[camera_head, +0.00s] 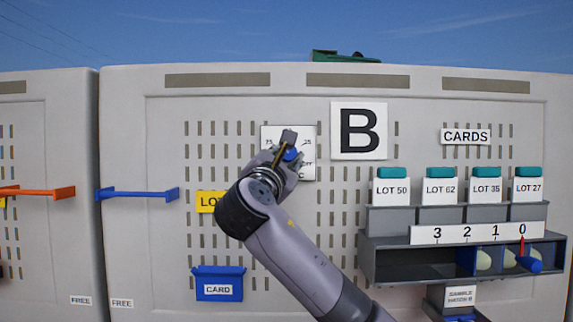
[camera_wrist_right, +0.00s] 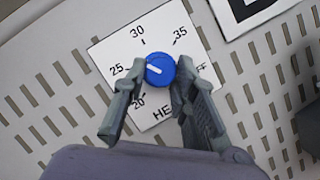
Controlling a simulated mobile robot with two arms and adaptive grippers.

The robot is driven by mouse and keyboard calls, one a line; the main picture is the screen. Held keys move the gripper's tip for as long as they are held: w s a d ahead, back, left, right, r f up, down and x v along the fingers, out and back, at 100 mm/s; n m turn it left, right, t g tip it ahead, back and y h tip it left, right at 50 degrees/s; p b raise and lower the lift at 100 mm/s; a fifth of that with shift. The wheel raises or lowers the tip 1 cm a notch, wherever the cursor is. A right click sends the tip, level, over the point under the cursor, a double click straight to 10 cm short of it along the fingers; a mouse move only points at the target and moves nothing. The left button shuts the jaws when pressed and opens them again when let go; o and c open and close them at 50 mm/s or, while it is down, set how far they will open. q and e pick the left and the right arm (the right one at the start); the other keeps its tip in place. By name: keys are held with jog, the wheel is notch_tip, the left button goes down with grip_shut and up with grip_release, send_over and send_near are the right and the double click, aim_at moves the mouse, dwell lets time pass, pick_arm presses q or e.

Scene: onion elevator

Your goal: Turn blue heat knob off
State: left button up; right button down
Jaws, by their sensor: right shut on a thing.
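The blue heat knob (camera_wrist_right: 159,69) sits on a white dial plate (camera_wrist_right: 105,50) marked 20, 25, 30, 35 and OFF. The knob's white mark lies on its left side in the right wrist view, toward 25. My right gripper (camera_wrist_right: 160,75) has one finger on each side of the knob and is shut on it. In the head view my right gripper (camera_head: 288,147) covers much of the plate (camera_head: 308,140), and a bit of the blue knob (camera_head: 291,155) shows between the fingers. My left gripper is not in view.
The plate is on a slotted grey panel (camera_head: 340,220) beside a B sign (camera_head: 359,131). A blue card holder (camera_head: 218,284) and a blue bar (camera_head: 140,194) are at the left. A shelf (camera_head: 400,264) with several lot boxes stands at the right.

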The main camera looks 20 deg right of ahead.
jog(key=m+g, duration=0.1)
jog(key=m, duration=0.1)
jog(key=m+g, duration=0.1)
jog(key=m, duration=0.1)
jog(key=shift+a+r+m+h, duration=0.1)
jog(key=shift+a+m+h, duration=0.05)
jog(key=shift+m+h, duration=0.2)
jog(key=m+g+y+p, duration=0.1)
jog(key=m, duration=0.3)
jog(key=m+g+y+p, duration=0.1)
jog(key=m, duration=0.3)
jog(key=r+m+g+y+p, duration=0.1)
jog(key=m, duration=0.3)
jog(key=shift+g+p, duration=0.4)
jog(key=shift+m+y+p, duration=0.3)
jog(key=shift+m+y, duration=0.45)
jog(key=shift+m, duration=0.4)
jog(key=m, duration=0.1)
jog(key=m+y, duration=0.1)
jog(key=shift+d+m+y, duration=0.25)
jog(key=shift+m+y, duration=0.05)
jog(key=shift+d+m+y, duration=0.15)
jog(key=shift+m+y, duration=0.65)
jog(key=shift+m, duration=0.4)
jog(key=shift+s+d+f+m+t+y, duration=0.1)
jog(key=shift+m+t+y, duration=0.2)
jog(key=shift+m+y, duration=0.6)
jog(key=shift+m, duration=0.3)
